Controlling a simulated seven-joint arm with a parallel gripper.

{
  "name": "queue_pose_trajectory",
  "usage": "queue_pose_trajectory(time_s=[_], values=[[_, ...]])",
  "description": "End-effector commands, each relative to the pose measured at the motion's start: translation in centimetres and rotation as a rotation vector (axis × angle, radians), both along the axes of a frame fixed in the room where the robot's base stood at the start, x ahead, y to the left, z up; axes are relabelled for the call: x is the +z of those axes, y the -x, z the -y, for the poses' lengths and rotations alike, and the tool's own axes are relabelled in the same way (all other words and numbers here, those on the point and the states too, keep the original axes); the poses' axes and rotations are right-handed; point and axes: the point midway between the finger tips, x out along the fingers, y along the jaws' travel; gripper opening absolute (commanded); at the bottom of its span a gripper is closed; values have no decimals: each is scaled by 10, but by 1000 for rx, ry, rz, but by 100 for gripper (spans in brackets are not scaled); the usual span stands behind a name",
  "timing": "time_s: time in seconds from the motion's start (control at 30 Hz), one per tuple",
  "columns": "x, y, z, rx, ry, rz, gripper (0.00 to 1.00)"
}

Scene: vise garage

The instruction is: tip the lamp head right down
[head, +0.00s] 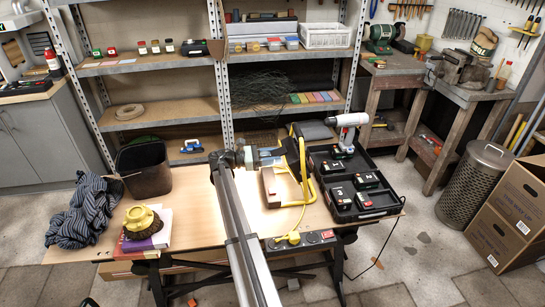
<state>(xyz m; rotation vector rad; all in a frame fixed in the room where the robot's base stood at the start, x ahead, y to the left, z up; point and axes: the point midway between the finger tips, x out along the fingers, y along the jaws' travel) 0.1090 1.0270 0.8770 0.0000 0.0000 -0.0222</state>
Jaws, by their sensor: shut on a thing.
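The yellow work lamp stands on the table right of centre. Its yellow tubular frame (308,178) rises from the tabletop, and its yellow lamp head (291,149) sits at the upper left of the frame. The lamp is lit and casts a bright patch on the table to its left and front. My gripper (275,157) is at the left side of the lamp head and is shut on it. The fingertips are small and partly hidden against the head, so the exact grip point is hard to tell. The head's exact tilt is also unclear.
The wooden table (205,220) carries a black tray (375,210) with batteries and a drill (348,128) on the right. A power strip (300,239) lies at the front edge.

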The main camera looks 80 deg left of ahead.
Motion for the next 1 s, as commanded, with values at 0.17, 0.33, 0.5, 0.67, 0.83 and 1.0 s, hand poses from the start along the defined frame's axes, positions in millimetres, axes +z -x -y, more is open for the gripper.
queue_pose_trajectory(time_s=[0.17,0.33,0.5,0.67,0.83,1.0], values=[[0,0,0,0,0,0,0],[-12,2,0,0,1,-1,0],[-30,3,0,-1,3,-5,0],[-30,2,0,-1,2,-6,0],[-30,1,1,-2,2,-5,54],[-29,2,0,-1,1,-3,70]])
